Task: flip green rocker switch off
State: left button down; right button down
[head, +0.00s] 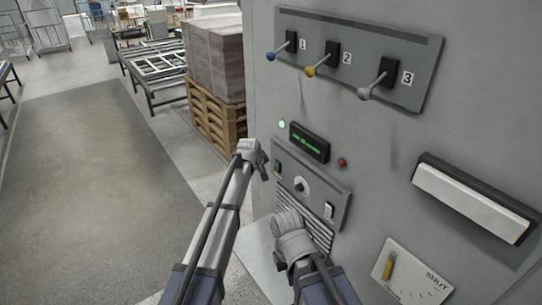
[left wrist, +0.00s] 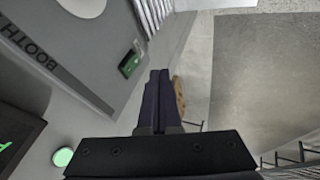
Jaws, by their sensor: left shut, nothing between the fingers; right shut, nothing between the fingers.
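The green rocker switch (head: 278,165) sits at the left end of a grey control panel (head: 343,197) on the machine's front, partly beside my left gripper in the head view. In the left wrist view the green rocker (left wrist: 131,60) shows in a dark frame, left of the fingertips. My left gripper (head: 263,172) is shut and empty, close to the switch; its dark fingers (left wrist: 158,74) are together, with no clear contact. My right gripper (head: 283,218) is shut and empty, lower down in front of the vent slats. Which way the rocker is tilted is hard to tell.
The panel also has a round knob (head: 301,186) and a white rocker (head: 328,210). Above are a green-lettered display (head: 309,142), a lit green lamp (head: 282,124), a red button (head: 342,163) and three levers. The floor (head: 90,170) to the left is free.

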aim_at(276, 167)
pick_arm(q)
jog(key=shift+w+a+r, duration=0.1)
jog(key=shift+w+r, duration=0.6)
jog(key=shift+w, duration=0.15)
pick_arm(e)
jog(key=shift+w+a+r, duration=0.1)
jog(key=shift+w+r, duration=0.2)
jog(key=shift+r, duration=0.25)
